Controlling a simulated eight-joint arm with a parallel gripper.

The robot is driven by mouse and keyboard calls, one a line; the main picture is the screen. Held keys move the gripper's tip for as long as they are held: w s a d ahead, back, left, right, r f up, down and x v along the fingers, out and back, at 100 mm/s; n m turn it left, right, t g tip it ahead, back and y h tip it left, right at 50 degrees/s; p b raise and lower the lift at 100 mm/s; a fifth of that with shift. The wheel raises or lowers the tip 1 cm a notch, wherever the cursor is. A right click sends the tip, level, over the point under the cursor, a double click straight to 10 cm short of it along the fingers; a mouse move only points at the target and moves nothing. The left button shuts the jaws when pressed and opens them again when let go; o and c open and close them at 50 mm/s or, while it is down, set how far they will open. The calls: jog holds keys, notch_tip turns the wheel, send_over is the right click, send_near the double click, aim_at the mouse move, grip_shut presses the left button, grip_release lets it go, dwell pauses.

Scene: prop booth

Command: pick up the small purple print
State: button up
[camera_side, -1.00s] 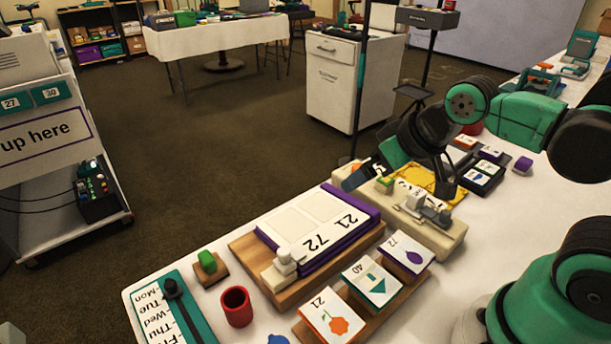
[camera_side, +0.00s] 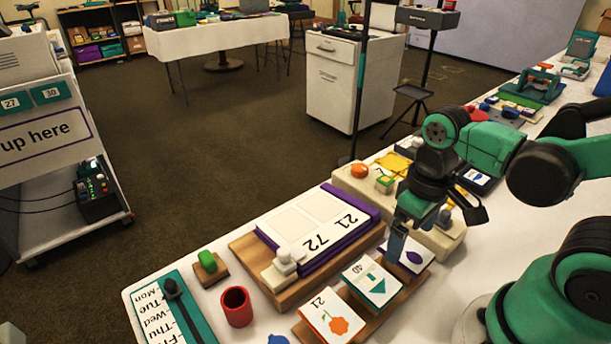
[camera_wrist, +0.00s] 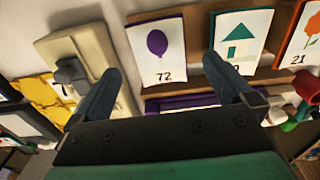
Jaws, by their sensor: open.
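The small purple print (camera_side: 412,257) is a white card with a purple balloon and the number 72. It leans in a wooden rack at the right end of a row of prints. In the wrist view the print (camera_wrist: 160,50) lies between and beyond my two fingers, upside up, with its face visible. My gripper (camera_side: 428,220) is above and close to the print in the side view, fingers pointing down, partly covering the card. In the wrist view my gripper (camera_wrist: 168,90) has its fingers wide apart with nothing between them.
A teal house print (camera_side: 370,282) and an orange flower print (camera_side: 331,317) stand in the same rack, left of the purple one. A purple-edged board (camera_side: 310,225) lies behind them. A beige block fixture (camera_side: 440,240) sits close to the right. A red cup (camera_side: 237,306) stands further left.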

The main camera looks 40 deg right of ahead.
aim_at(406, 253)
jog(key=shift+f, duration=1.05)
jog(key=shift+f, duration=0.25)
jog(key=c, duration=1.2)
jog(key=shift+r, duration=0.1)
